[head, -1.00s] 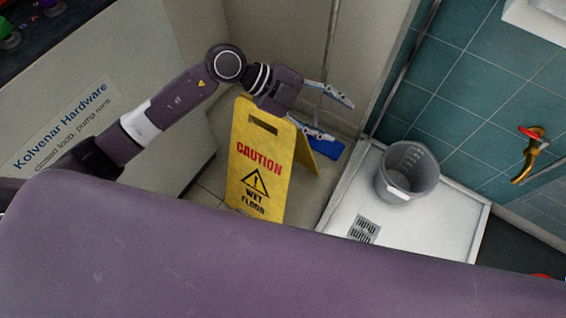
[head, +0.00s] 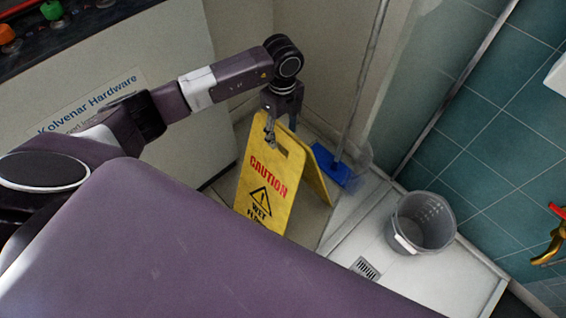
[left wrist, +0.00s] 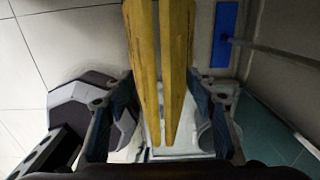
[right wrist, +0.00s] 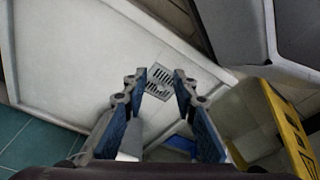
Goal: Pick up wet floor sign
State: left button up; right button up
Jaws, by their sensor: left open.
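The yellow wet floor sign (head: 262,180) stands open as an A-frame on the floor in the head view. My left gripper (head: 284,128) points down at its top edge. In the left wrist view, the sign's two yellow panels (left wrist: 146,60) run between the open fingers of my left gripper (left wrist: 160,92), with a gap showing on each side. Contact is not visible. My right gripper (right wrist: 156,82) shows only in the right wrist view, open and empty above the white tray. Part of the sign (right wrist: 284,122) shows at the right there.
A blue broom head (head: 331,167) with a long handle is just right of the sign. A grey bucket (head: 422,222) stands in the white shower tray (head: 395,265), which has a drain (head: 366,268). A white panel (head: 150,75) is at left, a teal tiled wall (head: 490,110) at right.

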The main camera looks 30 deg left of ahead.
pick_arm(q)
notch_tip(320, 180, down, 2)
jog(key=shift+f, duration=0.1)
grip_shut()
dwell(0.4)
jog(key=shift+w+r, duration=0.1)
jog(key=shift+r, duration=0.1)
